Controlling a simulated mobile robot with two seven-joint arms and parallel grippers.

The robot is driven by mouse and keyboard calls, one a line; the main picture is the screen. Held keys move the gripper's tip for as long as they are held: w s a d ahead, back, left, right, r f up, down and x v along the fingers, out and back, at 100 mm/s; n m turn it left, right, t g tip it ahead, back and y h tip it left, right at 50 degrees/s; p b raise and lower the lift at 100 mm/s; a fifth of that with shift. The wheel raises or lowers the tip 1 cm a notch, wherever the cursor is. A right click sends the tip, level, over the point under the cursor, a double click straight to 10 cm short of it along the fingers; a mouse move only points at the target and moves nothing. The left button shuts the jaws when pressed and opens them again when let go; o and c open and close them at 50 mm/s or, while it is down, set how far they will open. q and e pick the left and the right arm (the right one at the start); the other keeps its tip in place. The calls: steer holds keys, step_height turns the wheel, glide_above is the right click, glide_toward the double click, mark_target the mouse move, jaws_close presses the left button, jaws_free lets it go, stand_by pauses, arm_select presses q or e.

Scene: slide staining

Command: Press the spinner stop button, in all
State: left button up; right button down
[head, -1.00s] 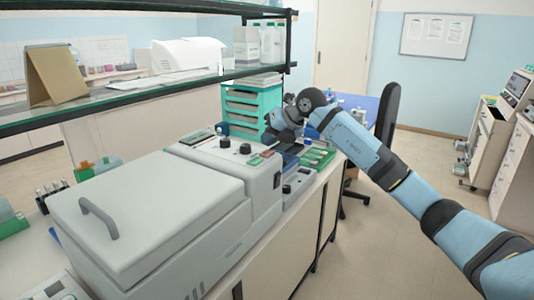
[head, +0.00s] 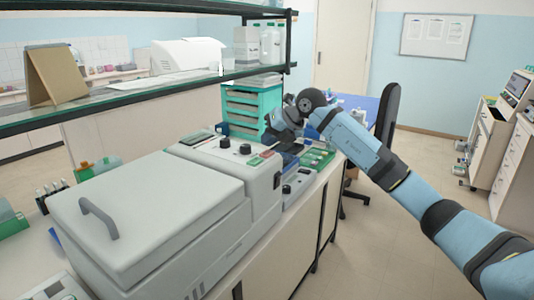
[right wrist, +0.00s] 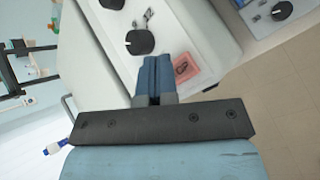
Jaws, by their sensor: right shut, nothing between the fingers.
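The spinner is a large grey machine (head: 150,205) with a handled lid in the head view. Its raised control panel has black knobs, a red button (head: 267,153) and a green patch (head: 255,161). My right gripper (head: 270,137) is over the far side of this panel, pointing down. In the right wrist view the fingers (right wrist: 155,62) are shut and empty. The red square button (right wrist: 185,68) with a dark symbol lies just right of the fingertips. A black knob (right wrist: 140,42) is just beyond them. Contact with the panel cannot be told. My left gripper is not in view.
A glass shelf (head: 150,90) runs above the bench at the left. A smaller device with a knob (head: 288,188) and a green rack (head: 318,158) stand right of the panel. A teal drawer unit (head: 250,105) is behind. Open floor lies to the right.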

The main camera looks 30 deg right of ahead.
stand_by(0.4)
steer(key=shift+f, duration=0.1)
steer(key=shift+f, duration=0.3)
steer(key=shift+f, duration=0.4)
stand_by(0.5)
steer(key=shift+r+p, duration=0.4)
steer(key=shift+r, duration=0.4)
